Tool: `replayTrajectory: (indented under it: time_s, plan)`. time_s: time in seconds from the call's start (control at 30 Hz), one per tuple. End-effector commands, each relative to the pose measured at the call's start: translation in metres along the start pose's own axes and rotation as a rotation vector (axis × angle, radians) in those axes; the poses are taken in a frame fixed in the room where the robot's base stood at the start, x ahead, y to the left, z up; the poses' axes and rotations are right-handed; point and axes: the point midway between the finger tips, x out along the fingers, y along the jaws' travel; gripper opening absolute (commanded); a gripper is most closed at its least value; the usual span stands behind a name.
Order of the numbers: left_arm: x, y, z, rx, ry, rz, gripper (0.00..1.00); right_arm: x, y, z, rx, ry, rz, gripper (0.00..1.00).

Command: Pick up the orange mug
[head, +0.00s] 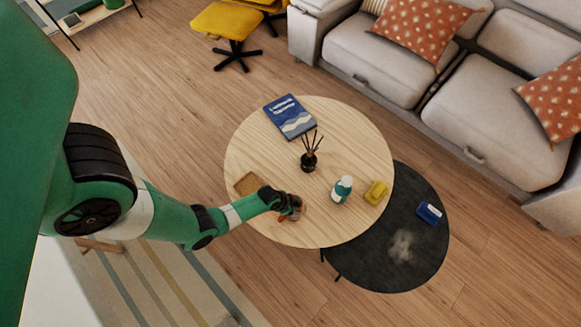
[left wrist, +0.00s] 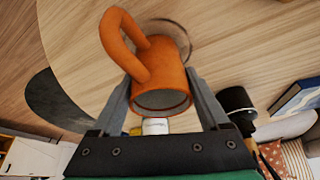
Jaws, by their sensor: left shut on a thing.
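The orange mug (left wrist: 160,75) sits between the two fingers of my left gripper (left wrist: 162,100), which is shut on its body. In the left wrist view its handle is at the upper left and its dark-edged opening faces the camera. In the head view the mug (head: 296,212) is mostly hidden by my left gripper (head: 290,205), at the front of the round wooden table (head: 350,135). I cannot tell whether the mug touches the table. My right gripper is not in view.
A brown square mat (head: 247,184) lies close to my gripper. A teal-and-white bottle (head: 342,190), a yellow block (head: 376,192), a dark reed diffuser (head: 310,160) and a blue book (head: 290,117) are on the table. A lower black table (head: 420,250) holds a blue item (head: 430,212).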

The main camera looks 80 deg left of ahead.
Motion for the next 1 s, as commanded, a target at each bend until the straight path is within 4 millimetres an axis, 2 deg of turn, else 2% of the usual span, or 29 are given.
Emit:
replayTrajectory:
  time_s: [0.27, 0.47, 0.6, 0.77, 0.83, 0.9, 1.0]
  plan:
    - [-0.001, 0.0, 0.0, 0.0, 0.0, 0.0, 0.02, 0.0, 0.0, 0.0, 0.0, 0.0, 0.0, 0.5]
    - [-0.015, -0.001, -0.007, 0.0, 0.002, -0.001, 0.02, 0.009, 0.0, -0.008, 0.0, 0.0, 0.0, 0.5]
    - [-0.042, -0.001, -0.014, -0.001, 0.001, 0.0, 0.02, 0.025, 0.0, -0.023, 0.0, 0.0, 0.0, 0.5]
    - [-0.095, 0.0, 0.002, -0.003, -0.001, 0.0, 0.02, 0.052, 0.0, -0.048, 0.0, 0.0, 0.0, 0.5]
    - [-0.119, 0.0, 0.01, -0.004, -0.002, 0.0, 0.02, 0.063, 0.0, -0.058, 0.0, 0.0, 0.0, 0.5]
    - [-0.131, 0.002, 0.031, -0.006, -0.005, 0.0, 0.02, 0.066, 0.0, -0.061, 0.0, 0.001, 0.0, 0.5]
    - [-0.15, 0.003, 0.051, -0.009, -0.004, -0.001, 0.02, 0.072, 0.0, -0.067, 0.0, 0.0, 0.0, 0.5]
